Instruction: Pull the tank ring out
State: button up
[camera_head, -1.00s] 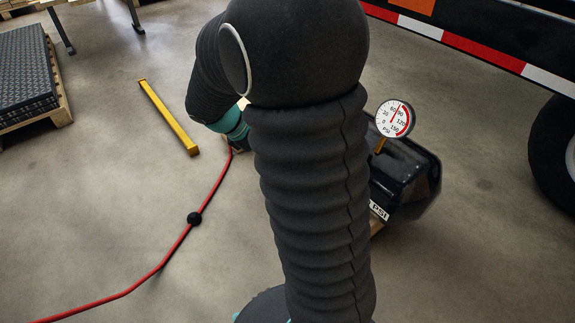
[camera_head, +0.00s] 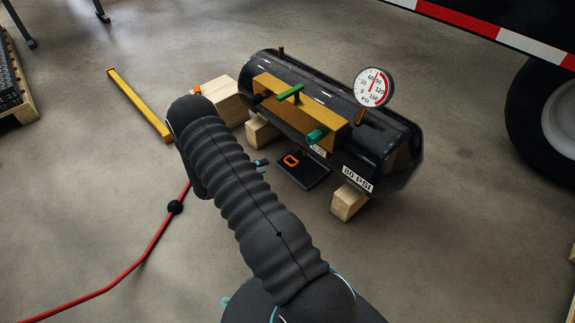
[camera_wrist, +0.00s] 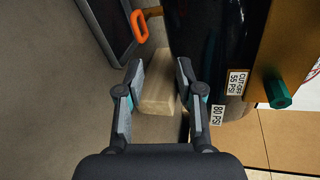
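The orange tank ring (camera_head: 291,160) sits at a small black plate (camera_head: 303,175) on the floor side of the black tank (camera_head: 397,150). In the wrist view the ring (camera_wrist: 139,26) shows at the upper middle, beside a dark panel (camera_wrist: 108,30). My gripper (camera_wrist: 160,68) is open and empty, with its fingertips spread below the ring in that picture and not touching it. A wooden block (camera_wrist: 158,95) shows between the fingers, farther off. In the head view my arm hides most of the gripper.
The tank carries a brass block with a green handle (camera_head: 291,92) and a round gauge (camera_head: 373,87). Wooden blocks (camera_head: 349,201) support it. A red hose (camera_head: 150,245) lies left, near a yellow bar (camera_head: 139,104). A trailer wheel (camera_head: 548,115) stands right.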

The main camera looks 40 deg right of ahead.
aim_at(287, 163)
notch_tip(287, 163, down, 5)
jog(key=n+t, duration=0.1)
jog(key=n, duration=0.2)
jog(key=x, duration=0.4)
jog(key=b+x, duration=0.1)
jog(key=x, duration=0.9)
jog(key=shift+r, duration=0.3)
